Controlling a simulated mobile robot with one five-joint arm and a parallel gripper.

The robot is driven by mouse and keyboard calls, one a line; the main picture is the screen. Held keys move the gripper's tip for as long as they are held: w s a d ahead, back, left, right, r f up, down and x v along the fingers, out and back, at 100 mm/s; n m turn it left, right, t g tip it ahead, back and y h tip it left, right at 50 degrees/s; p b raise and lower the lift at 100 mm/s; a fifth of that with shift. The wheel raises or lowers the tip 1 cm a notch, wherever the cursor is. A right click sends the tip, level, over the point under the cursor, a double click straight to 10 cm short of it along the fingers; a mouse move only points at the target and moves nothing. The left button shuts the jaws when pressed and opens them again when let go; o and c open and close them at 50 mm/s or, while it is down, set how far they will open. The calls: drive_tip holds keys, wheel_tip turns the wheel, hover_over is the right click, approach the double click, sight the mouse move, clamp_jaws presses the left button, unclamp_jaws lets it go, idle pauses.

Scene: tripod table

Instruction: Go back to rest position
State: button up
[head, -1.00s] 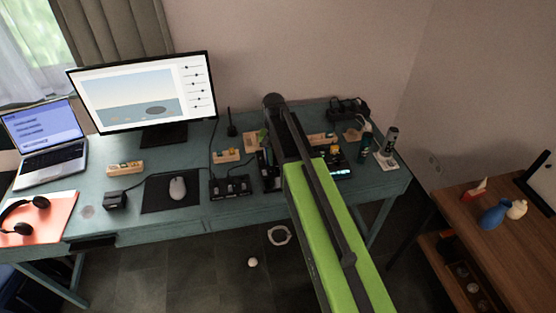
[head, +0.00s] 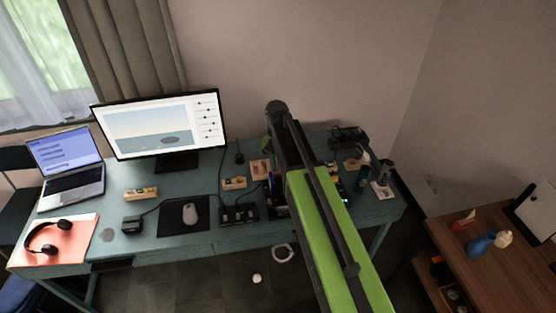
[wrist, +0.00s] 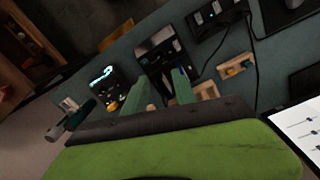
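My gripper (wrist: 160,92) shows in the wrist view as two green fingers set apart, with nothing held between them. In the head view my green and black arm reaches over the right part of the teal desk (head: 230,235) and hides most of the gripper. Beyond the fingers in the wrist view are a dark box-shaped device (wrist: 160,55) and a dark device with a lit display (wrist: 103,75). I cannot tell the exact height of the gripper above the desk.
The desk holds a monitor (head: 160,125), a laptop (head: 70,170), headphones (head: 48,236), a mouse (head: 190,213) and several small devices. A wooden side table (head: 485,265) stands at the right. A small white ball (head: 257,278) and a white ring (head: 283,253) lie on the floor.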

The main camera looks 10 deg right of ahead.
drive_tip(key=s+f+n+b, duration=0.1)
drive_tip(key=s+n, duration=0.1)
drive_tip(key=s, duration=0.5)
drive_tip(key=s+f+n+b, duration=0.1)
drive_tip(key=s+f+b, duration=0.1)
drive_tip(key=s, duration=0.6)
drive_tip(key=shift+d+f+n+y+b, duration=0.3)
drive_tip(key=shift+d+n, duration=0.1)
drive_tip(key=shift+d, duration=0.05)
drive_tip(key=shift+d, duration=0.1)
